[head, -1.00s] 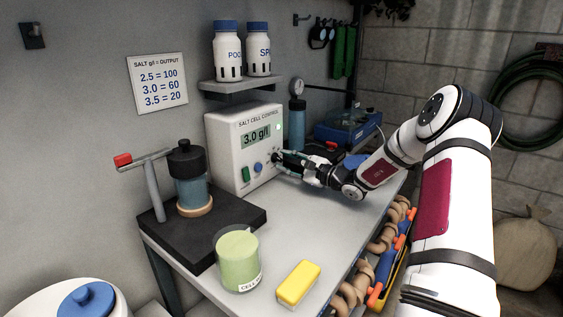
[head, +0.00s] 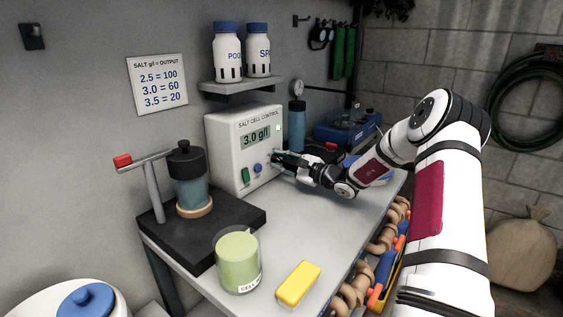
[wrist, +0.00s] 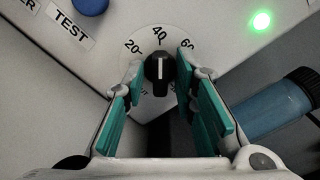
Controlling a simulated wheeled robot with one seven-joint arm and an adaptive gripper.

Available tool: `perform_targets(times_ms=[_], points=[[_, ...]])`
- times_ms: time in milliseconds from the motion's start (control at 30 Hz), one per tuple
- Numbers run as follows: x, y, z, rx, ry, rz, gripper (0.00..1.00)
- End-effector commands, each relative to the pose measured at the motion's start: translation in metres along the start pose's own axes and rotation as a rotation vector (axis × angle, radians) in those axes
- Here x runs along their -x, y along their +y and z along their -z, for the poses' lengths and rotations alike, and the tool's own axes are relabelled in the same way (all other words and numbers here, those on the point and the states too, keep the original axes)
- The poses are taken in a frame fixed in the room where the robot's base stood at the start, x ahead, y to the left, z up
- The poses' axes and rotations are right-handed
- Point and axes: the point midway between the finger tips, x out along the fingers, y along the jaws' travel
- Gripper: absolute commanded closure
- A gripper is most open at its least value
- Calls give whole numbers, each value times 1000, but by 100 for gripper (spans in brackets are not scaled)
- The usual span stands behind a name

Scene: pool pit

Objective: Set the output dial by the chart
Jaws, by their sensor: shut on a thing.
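The salt cell control box (head: 222,159) stands on the bench against the wall, its display (head: 256,139) reading 3.0 g/l. The chart (head: 158,84) on the wall reads 2.5 = 100, 3.0 = 60, 3.5 = 20. My gripper (head: 279,160) is at the box's front, its fingers hiding the dial in the head view. In the wrist view my gripper (wrist: 161,86) is shut on the black output dial (wrist: 160,78), one teal finger pad on each side. The dial's white mark points up, apparently near 40; 20 is left of it and 60 right, partly behind a finger.
A green switch (head: 245,175) and blue TEST button (head: 258,168) are beside the dial; a green light (wrist: 261,21) glows. A green-filled beaker (head: 238,262), yellow sponge (head: 298,284) and black stand (head: 243,216) are on the bench.

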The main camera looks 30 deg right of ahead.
Motion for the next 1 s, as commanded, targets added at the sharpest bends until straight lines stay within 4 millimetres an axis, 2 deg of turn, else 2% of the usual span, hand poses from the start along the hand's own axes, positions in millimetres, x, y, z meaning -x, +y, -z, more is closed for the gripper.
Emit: perform_targets(times_ms=[267,700,1000], points=[[0,-1,-1,-142,-1,1,100],[0,-2,-1,-527,-1,1,100],[0,-2,0,-731,-1,1,100]])
